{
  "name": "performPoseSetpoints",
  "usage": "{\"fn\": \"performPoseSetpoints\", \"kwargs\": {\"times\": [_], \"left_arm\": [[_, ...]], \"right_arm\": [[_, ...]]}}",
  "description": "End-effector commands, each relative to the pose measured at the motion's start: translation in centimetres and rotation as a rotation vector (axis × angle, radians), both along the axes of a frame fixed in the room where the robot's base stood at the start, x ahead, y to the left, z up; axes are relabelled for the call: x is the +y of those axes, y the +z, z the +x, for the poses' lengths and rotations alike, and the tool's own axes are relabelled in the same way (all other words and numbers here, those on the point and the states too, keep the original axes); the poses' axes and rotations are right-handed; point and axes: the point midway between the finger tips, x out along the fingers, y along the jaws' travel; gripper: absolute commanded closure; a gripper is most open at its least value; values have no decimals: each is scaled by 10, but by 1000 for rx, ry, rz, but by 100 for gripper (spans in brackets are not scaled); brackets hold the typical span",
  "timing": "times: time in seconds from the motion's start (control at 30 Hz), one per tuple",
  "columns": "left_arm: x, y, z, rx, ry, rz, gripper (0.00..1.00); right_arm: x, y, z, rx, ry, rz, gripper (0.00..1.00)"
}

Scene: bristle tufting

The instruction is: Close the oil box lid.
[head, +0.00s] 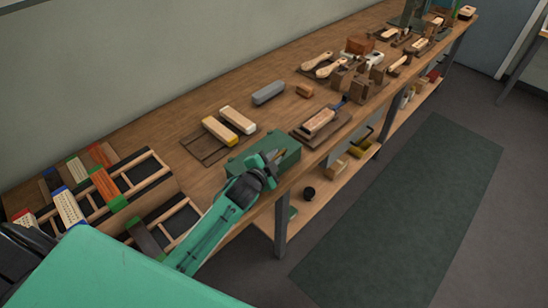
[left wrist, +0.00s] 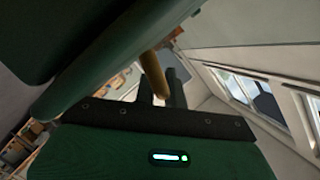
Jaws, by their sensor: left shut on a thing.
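The green oil box (head: 288,142) stands at the front edge of the bench in the head view, partly covered by my left gripper. My left gripper (head: 276,157) is at the box's front side, its fingers close together. In the left wrist view, the gripper's dark fingers (left wrist: 162,90) are shut on a tan rod-like handle (left wrist: 153,74). A large dark green slab (left wrist: 95,55), which looks like the box lid, fills the upper left of that view, close and slanted. How far the lid stands open is hard to tell. My right gripper is not in view.
Two brush blocks (head: 228,128) lie behind and left of the box. A grey block (head: 269,92) lies farther back. A block on a dark board (head: 320,122) is close to the box's right. Racks with brushes (head: 98,185) fill the bench's left end.

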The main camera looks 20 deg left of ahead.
Motion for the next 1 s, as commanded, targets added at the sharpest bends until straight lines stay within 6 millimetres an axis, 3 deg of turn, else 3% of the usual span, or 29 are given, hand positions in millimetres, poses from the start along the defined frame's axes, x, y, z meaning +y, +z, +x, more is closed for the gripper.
{"fn": "performPoseSetpoints", "kwargs": {"times": [0.03, 0.07, 0.1, 0.37, 0.53, 1.0], "left_arm": [[-1, -5, -2, 9, 0, -2, 100], [-1, -5, -2, 9, 0, -2, 84], [-1, -5, -2, 9, 0, -2, 79], [0, -3, -1, 5, 0, -2, 79], [1, -1, -12, 4, -1, -1, 79], [9, 19, -100, 7, 0, 0, 79]], "right_arm": [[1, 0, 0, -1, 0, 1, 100], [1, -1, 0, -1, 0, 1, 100], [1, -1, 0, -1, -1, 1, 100], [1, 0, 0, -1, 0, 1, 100], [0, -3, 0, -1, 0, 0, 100], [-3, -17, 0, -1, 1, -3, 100]]}}
